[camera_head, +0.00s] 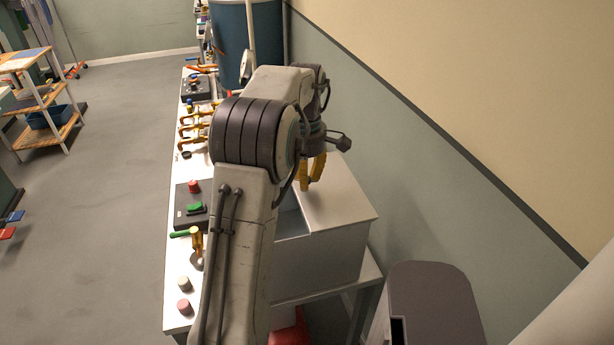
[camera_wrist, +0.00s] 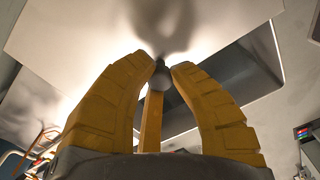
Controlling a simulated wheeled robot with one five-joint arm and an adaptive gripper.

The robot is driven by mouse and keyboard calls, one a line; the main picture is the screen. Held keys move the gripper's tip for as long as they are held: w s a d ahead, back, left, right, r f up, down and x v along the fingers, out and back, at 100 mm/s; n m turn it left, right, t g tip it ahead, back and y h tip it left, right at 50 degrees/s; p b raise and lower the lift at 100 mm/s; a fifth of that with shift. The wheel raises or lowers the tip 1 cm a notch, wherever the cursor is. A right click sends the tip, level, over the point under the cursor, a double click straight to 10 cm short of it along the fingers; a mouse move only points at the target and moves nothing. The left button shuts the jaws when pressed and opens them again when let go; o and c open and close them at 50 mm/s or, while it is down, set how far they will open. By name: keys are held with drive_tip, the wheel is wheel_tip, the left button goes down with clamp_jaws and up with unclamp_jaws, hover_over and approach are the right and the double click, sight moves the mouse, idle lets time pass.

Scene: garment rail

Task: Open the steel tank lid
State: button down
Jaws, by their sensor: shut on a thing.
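The steel tank (camera_head: 322,258) is a pale box on the white bench beside the wall. Its flat steel lid (camera_head: 345,198) lies across the top right part, and a darker recess (camera_head: 290,222) shows along the lid's left edge. In the wrist view the lid (camera_wrist: 70,35) fills the upper left, with a dark recess (camera_wrist: 225,75) beside it. My gripper (camera_head: 312,183) points down at the lid, and in the wrist view its yellow fingers (camera_wrist: 162,65) are closed around a small grey knob (camera_wrist: 160,80). My arm hides the left part of the tank.
The white bench holds a control box with red and green buttons (camera_head: 193,205), yellow-orange valves (camera_head: 195,130) and round knobs (camera_head: 184,305). A blue drum (camera_head: 247,40) stands behind. A grey bin (camera_head: 430,300) stands right of the tank. Open floor lies to the left.

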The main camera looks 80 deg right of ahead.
drive_tip(key=c, duration=1.1)
unclamp_jaws()
drive_tip(key=shift+r, duration=5.9)
